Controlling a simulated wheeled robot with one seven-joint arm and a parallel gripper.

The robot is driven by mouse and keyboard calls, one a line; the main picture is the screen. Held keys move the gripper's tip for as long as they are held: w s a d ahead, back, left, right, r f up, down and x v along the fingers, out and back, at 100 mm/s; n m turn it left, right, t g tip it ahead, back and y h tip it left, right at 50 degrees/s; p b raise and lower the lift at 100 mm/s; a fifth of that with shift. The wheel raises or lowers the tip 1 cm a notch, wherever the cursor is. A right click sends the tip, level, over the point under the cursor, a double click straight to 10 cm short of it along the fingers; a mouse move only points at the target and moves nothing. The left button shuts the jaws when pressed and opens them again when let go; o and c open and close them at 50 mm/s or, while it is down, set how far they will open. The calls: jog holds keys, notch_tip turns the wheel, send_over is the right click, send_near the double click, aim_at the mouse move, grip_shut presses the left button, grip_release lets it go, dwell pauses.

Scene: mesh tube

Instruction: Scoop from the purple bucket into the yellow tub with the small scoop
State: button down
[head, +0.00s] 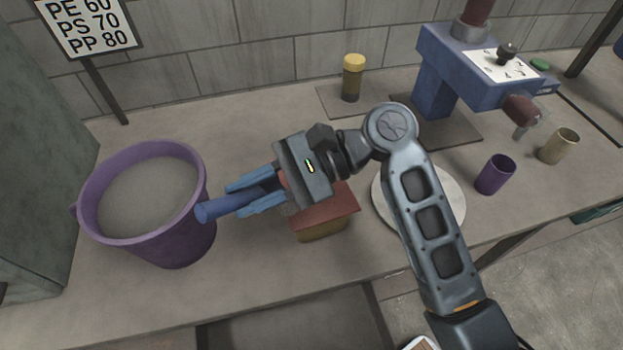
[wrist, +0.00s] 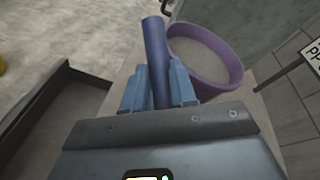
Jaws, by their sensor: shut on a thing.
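The purple bucket (head: 175,235) stands upright on the left of the bench, filled with grey material to below its rim; it also shows in the wrist view (wrist: 236,72). My gripper (head: 236,199) is shut on a blue rod-like thing (head: 212,211), which looks like the small scoop; it also shows in the wrist view (wrist: 154,40). The rod's free end points left, beside the bucket's right side in the head view. I cannot make out a scoop bowl. A small yellow thing (wrist: 2,65) at the wrist view's left edge may be the yellow tub; most is cut off.
A red-topped box (head: 325,218) lies below my gripper in the head view. A round pale plate (head: 450,205), a purple cup (head: 495,174), a tan cup (head: 558,146), a yellow-lidded jar (head: 352,78) and a blue machine (head: 440,75) stand to the right.

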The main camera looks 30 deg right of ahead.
jog(key=s+a+f+n+h, duration=0.1)
jog(key=s+a+f+h, duration=0.1)
jog(key=a+f+h, duration=0.2)
jog(key=shift+a+n+h, duration=0.3)
jog(key=shift+a+n, duration=0.1)
jog(key=shift+a, duration=1)
jog(key=shift+f, duration=0.1)
